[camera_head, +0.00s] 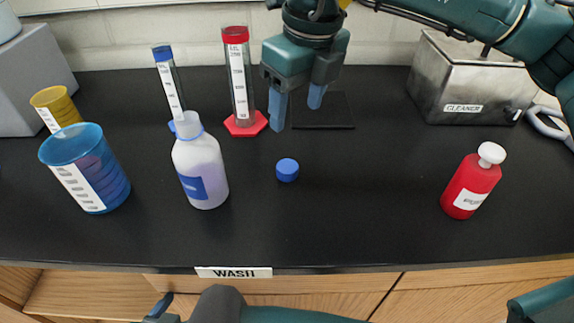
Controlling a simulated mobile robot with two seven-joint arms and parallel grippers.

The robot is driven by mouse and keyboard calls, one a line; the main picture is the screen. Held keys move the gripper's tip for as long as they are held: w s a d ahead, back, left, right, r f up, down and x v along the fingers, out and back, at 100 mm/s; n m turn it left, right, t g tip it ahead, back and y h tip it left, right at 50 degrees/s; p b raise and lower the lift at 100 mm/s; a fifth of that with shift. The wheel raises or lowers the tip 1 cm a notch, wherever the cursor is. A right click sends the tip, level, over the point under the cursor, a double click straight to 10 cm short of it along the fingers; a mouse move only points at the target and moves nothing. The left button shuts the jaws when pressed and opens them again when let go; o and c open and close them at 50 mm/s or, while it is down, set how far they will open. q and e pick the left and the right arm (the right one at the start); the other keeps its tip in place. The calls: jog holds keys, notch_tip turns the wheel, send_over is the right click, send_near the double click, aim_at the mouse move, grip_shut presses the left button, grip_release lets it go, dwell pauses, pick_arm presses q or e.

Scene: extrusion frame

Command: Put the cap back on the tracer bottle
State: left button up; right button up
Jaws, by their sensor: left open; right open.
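A small blue cap (287,170) lies alone on the black bench. To its left stands an upright translucent bottle (200,165) with pale lilac contents and a blue label. Its neck shows light blue and white, with no blue cap like the loose one on it. I cannot read its label. My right gripper (297,103) is open and empty, its two blue fingertips pointing down, above and behind the cap, apart from it.
A red bottle (472,180) with white top stands at right. Behind it is a metal box (462,85). The bench between cap and red bottle is clear.

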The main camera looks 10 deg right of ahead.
send_over(288, 166)
jog(key=f, duration=0.7)
jog(key=shift+s+d+f+p, duration=0.1)
jog(key=shift+d+f+p, duration=0.1)
jog(key=shift+d+p, duration=0.15)
jog(key=shift+a, duration=0.1)
jog(key=f+p, duration=0.1)
jog(key=f, duration=0.4)
jog(key=shift+a+f, duration=0.1)
jog(key=shift+a, duration=0.1)
jog(key=shift+c, duration=0.4)
jog(key=c, duration=1)
notch_tip(288, 166, up, 10)
jog(key=shift+r+b, duration=0.1)
jog(key=shift+b, duration=0.4)
